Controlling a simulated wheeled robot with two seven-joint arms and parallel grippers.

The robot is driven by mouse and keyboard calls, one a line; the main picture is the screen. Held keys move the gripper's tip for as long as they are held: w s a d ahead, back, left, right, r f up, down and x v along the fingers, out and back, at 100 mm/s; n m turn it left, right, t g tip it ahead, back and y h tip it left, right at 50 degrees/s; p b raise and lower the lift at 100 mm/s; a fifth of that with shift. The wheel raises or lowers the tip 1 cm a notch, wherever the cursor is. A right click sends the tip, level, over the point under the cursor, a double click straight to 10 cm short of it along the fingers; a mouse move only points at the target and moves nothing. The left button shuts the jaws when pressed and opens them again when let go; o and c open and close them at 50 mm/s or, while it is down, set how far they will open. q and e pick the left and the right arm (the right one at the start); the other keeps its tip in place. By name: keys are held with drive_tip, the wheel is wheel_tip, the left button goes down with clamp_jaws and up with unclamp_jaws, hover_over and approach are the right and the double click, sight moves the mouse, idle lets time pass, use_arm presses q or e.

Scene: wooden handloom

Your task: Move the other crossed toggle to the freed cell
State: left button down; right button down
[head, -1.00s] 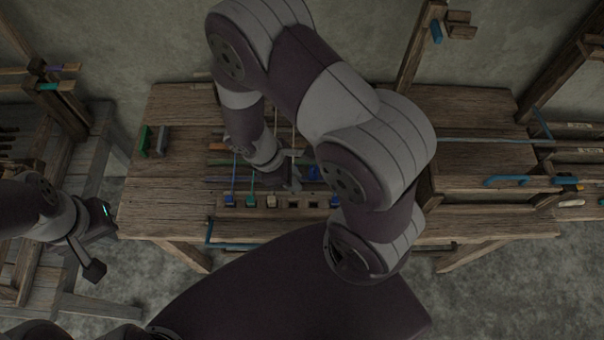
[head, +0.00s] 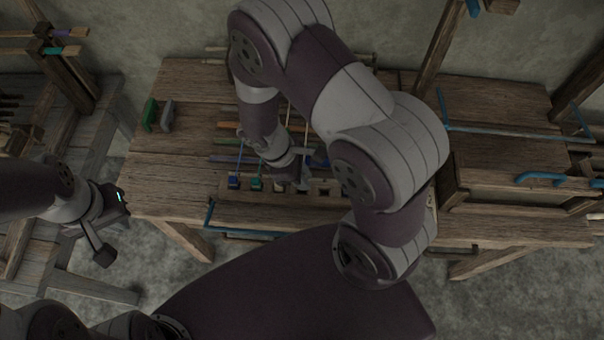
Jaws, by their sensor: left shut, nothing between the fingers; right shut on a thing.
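A cell strip (head: 325,182) lies along the front of the wooden bench. A blue toggle (head: 233,182), a teal toggle (head: 257,184) and a cream toggle (head: 279,186) stand in its left cells, with coloured cords running back from them. My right gripper (head: 303,186) is shut, low over the strip just right of the cream toggle. The thing in its fingers is too small and covered to make out. My arm hides the strip's right end. My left gripper (head: 119,204) is shut and empty, left of the bench.
A green block (head: 149,114) and a grey block (head: 167,116) stand at the bench's back left. Wooden posts (head: 440,50) rise behind. Blue rods (head: 515,131) lie at the right. The bench's left surface (head: 165,175) is clear.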

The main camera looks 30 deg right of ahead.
drive_tip(key=shift+f+b, duration=1.35)
drive_tip(key=shift+f, duration=0.5)
drive_tip(key=c, duration=1)
unclamp_jaws()
drive_tip(key=p+v, duration=0.1)
drive_tip(key=v, duration=1.1)
drive_tip(key=shift+w+a+r, duration=0.1)
drive_tip(key=shift+a+r, duration=0.05)
drive_tip(key=shift+r, duration=0.15)
